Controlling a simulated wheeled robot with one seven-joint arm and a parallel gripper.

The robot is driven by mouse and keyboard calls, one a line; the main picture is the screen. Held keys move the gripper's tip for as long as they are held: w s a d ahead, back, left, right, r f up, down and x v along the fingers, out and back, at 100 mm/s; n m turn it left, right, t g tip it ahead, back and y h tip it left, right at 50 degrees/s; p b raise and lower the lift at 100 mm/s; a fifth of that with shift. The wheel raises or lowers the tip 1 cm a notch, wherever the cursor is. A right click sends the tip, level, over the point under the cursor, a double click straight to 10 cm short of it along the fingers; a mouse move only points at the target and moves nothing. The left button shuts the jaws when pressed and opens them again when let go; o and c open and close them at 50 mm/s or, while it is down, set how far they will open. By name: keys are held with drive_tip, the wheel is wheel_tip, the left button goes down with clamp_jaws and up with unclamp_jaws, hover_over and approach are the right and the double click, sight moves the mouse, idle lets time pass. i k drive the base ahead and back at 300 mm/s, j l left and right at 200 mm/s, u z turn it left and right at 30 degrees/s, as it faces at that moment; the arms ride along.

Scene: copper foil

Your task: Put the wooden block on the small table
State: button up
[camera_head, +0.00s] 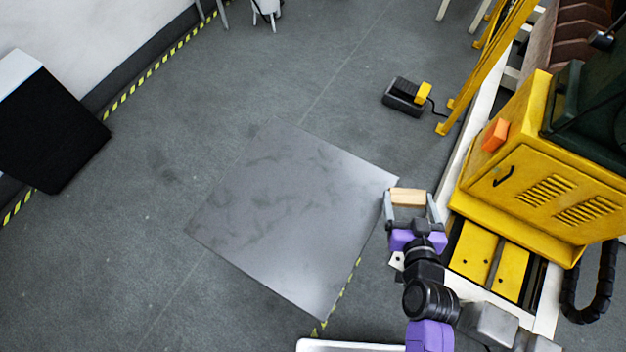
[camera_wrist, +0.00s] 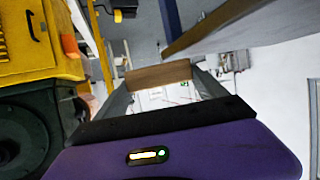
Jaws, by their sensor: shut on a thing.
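The wooden block (camera_head: 408,197) is a small light-brown bar held between the two fingers of my gripper (camera_head: 411,199). In the wrist view the block (camera_wrist: 158,76) spans the gap between the fingertips, and my gripper (camera_wrist: 160,82) is shut on it. The small table (camera_head: 290,215) has a square, grey, smudged metal top and stands in the middle of the head view. The block shows just off the table's right corner in that view. Its height relative to the top is hard to tell. The tabletop is bare.
A yellow machine cabinet (camera_head: 545,170) with an orange box (camera_head: 495,134) stands close on the right of my arm. A black and yellow foot pedal (camera_head: 405,95) lies on the floor beyond. A black panel (camera_head: 50,130) is at far left. Floor left of the table is clear.

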sight(271, 237)
drive_tip(key=k+l+u, duration=0.15)
drive_tip(key=u, duration=0.3)
drive_tip(key=k+l+u, duration=0.15)
drive_tip(key=u, duration=0.35)
drive_tip(key=k+l, duration=0.1)
drive_tip(key=k, duration=0.35)
drive_tip(key=i+j, duration=0.1)
